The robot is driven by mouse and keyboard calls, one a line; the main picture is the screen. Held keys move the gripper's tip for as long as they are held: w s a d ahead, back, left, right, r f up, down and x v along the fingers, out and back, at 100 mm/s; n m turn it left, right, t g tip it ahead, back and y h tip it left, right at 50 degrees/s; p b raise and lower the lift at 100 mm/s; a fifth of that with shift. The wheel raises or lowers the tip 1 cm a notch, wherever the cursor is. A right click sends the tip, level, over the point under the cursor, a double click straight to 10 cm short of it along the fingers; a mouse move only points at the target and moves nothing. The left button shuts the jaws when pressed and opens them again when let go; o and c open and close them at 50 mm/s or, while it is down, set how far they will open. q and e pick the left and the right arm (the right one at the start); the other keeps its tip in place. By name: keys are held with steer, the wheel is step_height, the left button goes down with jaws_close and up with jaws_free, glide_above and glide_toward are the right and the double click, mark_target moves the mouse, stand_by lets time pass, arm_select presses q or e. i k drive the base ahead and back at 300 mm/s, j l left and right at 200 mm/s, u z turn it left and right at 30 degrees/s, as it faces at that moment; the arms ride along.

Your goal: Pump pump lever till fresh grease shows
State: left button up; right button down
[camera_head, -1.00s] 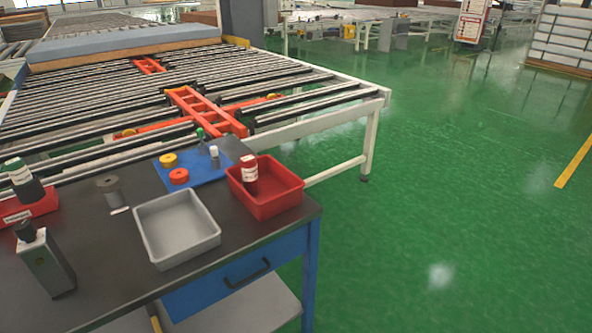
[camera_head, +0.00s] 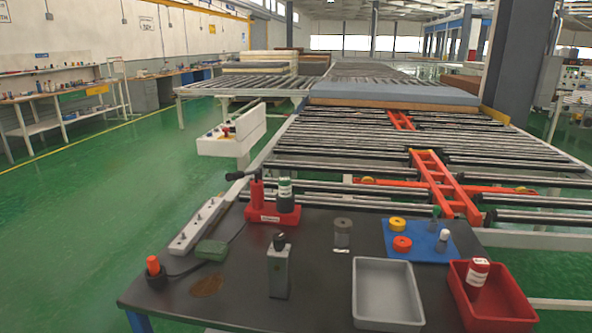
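A small red unit with a labelled base (camera_head: 270,216) stands on the dark workbench top, near its back edge. A red upright cylinder (camera_head: 257,193) and a dark bottle with a pale label (camera_head: 285,194) stand on this base. A black lever (camera_head: 240,176) with a knob end reaches left from the top of the red cylinder; it looks like the pump lever. It is roughly level. I cannot make out any grease at the unit. Neither of my grippers is in view.
The dark workbench (camera_head: 330,300) also holds a grey metal canister (camera_head: 278,268), a grey tray (camera_head: 388,290), a red bin (camera_head: 490,295), a blue mat (camera_head: 418,241), a green block (camera_head: 211,250) and a power strip (camera_head: 199,226). A roller conveyor (camera_head: 340,150) stands behind. Green floor is clear at left.

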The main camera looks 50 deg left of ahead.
mark_target(231, 176)
steer(key=k+j+u, duration=0.1)
steer(key=u, duration=1.6)
steer(key=i+l, duration=0.15)
steer(key=l+z, duration=0.05)
